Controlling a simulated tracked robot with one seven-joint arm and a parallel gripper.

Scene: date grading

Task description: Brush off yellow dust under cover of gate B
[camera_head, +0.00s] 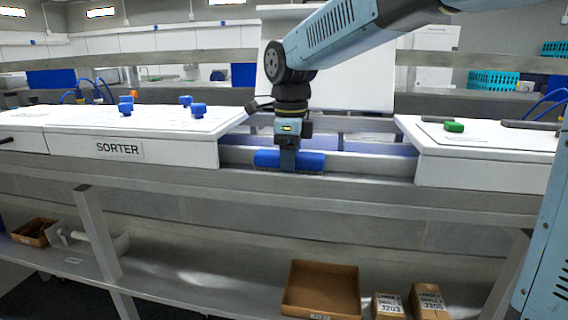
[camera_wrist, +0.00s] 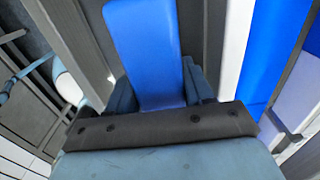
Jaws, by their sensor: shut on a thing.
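My gripper (camera_head: 288,158) points down in the gap between two white covers and is shut on a blue brush (camera_head: 311,160). The brush lies crosswise at the metal front rail, with a dark strip along its lower edge; I cannot tell whether it touches anything. In the wrist view the blue brush (camera_wrist: 146,45) sits between my two dark fingers (camera_wrist: 160,92). An upright white panel (camera_head: 350,85) stands behind the gap; it may be a raised cover. No yellow dust and no gate B label can be made out.
The white cover marked SORTER (camera_head: 180,150) with blue knobs lies left of the gap. Another white cover (camera_head: 480,172) with a green knob (camera_head: 453,127) lies right. Below, a lower shelf holds an open brown box (camera_head: 320,312) and two smaller cartons (camera_head: 427,302).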

